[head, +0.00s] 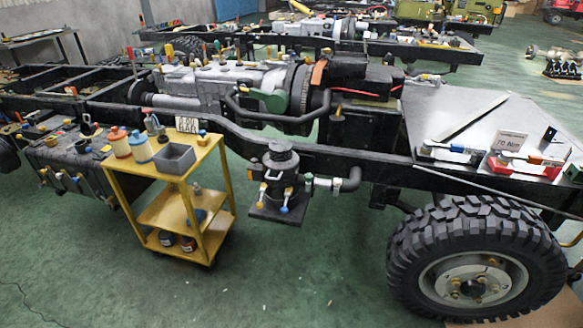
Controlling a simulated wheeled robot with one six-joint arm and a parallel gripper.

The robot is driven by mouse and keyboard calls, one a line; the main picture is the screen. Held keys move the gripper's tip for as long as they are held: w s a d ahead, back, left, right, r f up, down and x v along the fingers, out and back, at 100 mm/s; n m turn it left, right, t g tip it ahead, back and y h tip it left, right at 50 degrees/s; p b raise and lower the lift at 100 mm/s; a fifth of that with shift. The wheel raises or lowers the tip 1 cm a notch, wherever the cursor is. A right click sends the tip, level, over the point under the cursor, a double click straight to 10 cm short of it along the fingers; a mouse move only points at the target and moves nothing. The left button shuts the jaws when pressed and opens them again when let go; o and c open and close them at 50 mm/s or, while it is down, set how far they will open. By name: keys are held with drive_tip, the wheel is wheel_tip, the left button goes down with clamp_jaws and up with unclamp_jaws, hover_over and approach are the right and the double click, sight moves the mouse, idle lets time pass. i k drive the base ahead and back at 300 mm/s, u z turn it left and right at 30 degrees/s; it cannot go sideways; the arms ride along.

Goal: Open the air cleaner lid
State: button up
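A black upright cylindrical unit (281,180), which looks like the air cleaner, is mounted on the near side of the chassis frame, in the middle of the head view. Its round black lid (280,153) sits on top and appears closed. Clamps or latches with blue and white tips (287,200) hang on its lower front. A pipe with a black elbow (345,181) leaves its right side. A flat black plate (276,212) is under it. The fastening of the lid is too small to make out. My gripper is not in view.
A yellow cart (207,237) with bottles and a grey bin (174,158) stands left of the unit. A large wheel (476,262) is at the right. The black frame rail (370,162) runs behind. Green floor (310,270) in front is clear.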

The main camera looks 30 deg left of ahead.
sight(281, 159)
drive_tip(key=u, duration=0.2)
drive_tip(key=i, duration=0.7)
drive_tip(key=u, duration=0.9)
drive_tip(key=i, duration=0.55)
drive_tip(key=u, duration=0.65)
